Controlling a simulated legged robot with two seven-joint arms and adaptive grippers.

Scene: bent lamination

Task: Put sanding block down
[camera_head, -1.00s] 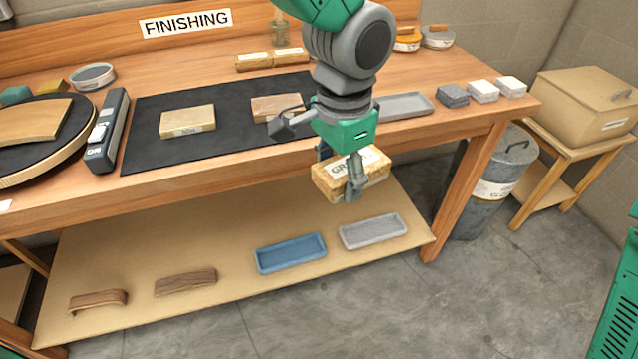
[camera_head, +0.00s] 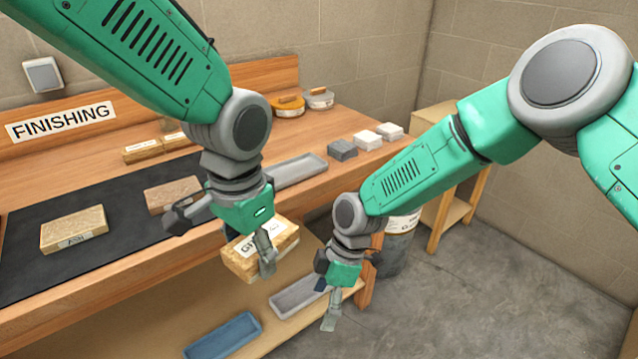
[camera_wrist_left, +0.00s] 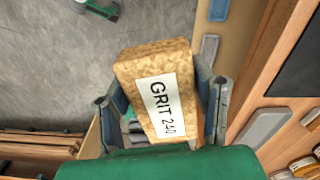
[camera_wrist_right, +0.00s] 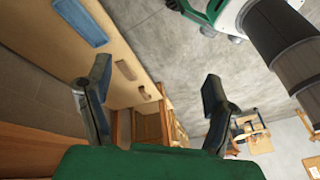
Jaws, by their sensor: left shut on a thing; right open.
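The sanding block (camera_head: 240,267) is a tan, speckled brick with a white label. In the left wrist view the block (camera_wrist_left: 160,65) reads "GRIT 240". My left gripper (camera_head: 254,250) is shut on it, with one finger on each side, and holds it in the air at the bench's front edge, above the lower shelf. My right gripper (camera_head: 326,300) is open and empty, pointing down to the right of the block. In the right wrist view its fingers (camera_wrist_right: 155,82) are well apart. A shallow grey tray (camera_head: 300,170) lies on the bench behind my left gripper.
A dark mat (camera_head: 120,215) on the bench bears a block labelled ASH (camera_head: 74,232) and another block (camera_head: 172,195). Small grey (camera_head: 342,150) and white blocks (camera_head: 367,140) sit at the bench's right end. The shelf below holds a blue tray (camera_head: 224,336) and a grey tray (camera_head: 298,297).

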